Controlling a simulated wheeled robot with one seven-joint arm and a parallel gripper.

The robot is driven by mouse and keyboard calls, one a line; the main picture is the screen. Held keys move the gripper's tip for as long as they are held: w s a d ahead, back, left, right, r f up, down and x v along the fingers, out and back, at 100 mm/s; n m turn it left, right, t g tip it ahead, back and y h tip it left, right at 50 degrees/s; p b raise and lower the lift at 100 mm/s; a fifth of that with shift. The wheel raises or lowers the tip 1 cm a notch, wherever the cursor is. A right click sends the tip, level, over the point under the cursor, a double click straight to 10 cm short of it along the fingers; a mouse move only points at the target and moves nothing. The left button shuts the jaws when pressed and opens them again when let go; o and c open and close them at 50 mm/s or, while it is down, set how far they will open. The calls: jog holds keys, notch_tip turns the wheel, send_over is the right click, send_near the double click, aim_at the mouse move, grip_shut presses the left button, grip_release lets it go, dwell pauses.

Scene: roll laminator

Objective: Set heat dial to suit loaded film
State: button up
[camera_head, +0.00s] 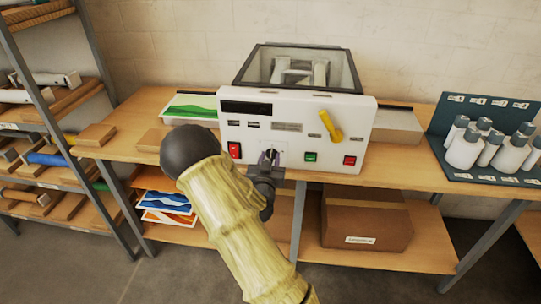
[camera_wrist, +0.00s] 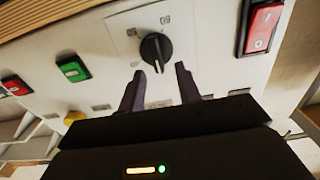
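The white laminator (camera_head: 290,116) stands on the wooden bench. Its black heat dial (camera_wrist: 155,48) has a pale pointer line and sits on a light plate with small markings, seen turned over in the wrist view. I cannot read the setting surely. My gripper (camera_wrist: 160,70) is open, its two dark fingers apart, with the tips near the lower end of the dial, one on each side. No contact is clear. In the head view my gripper (camera_head: 270,157) is at the front panel and mostly hides the dial. Pale film rolls (camera_head: 298,73) sit under the clear top cover.
The panel also bears a red switch (camera_head: 234,150), a green button (camera_head: 310,157), a red button (camera_head: 349,160) and a yellow lever (camera_head: 330,127). White bottles (camera_head: 465,148) stand right. A shelf rack (camera_head: 45,120) stands left, and a cardboard box (camera_head: 367,217) below.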

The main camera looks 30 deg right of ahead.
jog(key=shift+w+d, duration=0.4)
jog(key=shift+w, duration=0.2)
jog(key=shift+s, duration=0.2)
jog(key=shift+a, duration=0.1)
grip_shut()
